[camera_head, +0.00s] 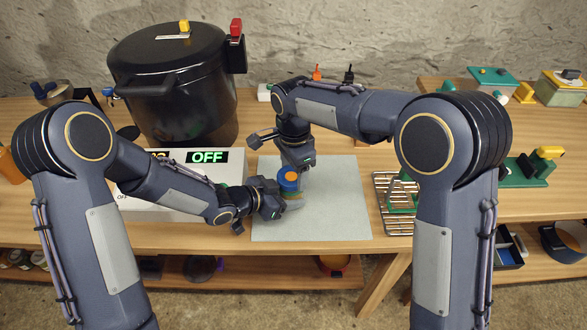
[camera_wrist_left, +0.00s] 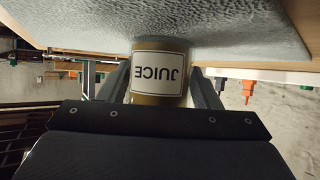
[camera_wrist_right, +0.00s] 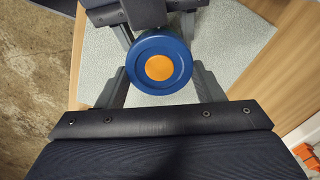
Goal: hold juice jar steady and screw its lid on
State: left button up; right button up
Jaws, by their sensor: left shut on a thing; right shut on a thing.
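The juice jar (camera_wrist_left: 160,72), with a white JUICE label, stands on the grey mat (camera_head: 335,215); the left wrist view shows it upside down. My left gripper (camera_head: 277,203) is shut on the jar's body from the left, one finger on each side. The blue lid with an orange centre (camera_wrist_right: 159,62) is at the top of the jar; it also shows in the head view (camera_head: 289,179). My right gripper (camera_wrist_right: 160,75) is above, shut on the lid from both sides. Whether the lid's thread is engaged is hidden.
A wire rack (camera_head: 392,200) is right of the mat. Green and yellow items (camera_head: 525,168) lie further right. The mat's right part is clear.

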jog(key=m, duration=0.3)
jog(key=shift+s+r, duration=0.1)
jog(key=shift+m, duration=0.8)
jog(key=m, duration=0.3)
jog(key=shift+s, duration=0.1)
jog(key=shift+m, duration=0.6)
jog(key=m, duration=0.3)
jog(key=shift+s+m, duration=0.15)
jog(key=shift+m, duration=0.15)
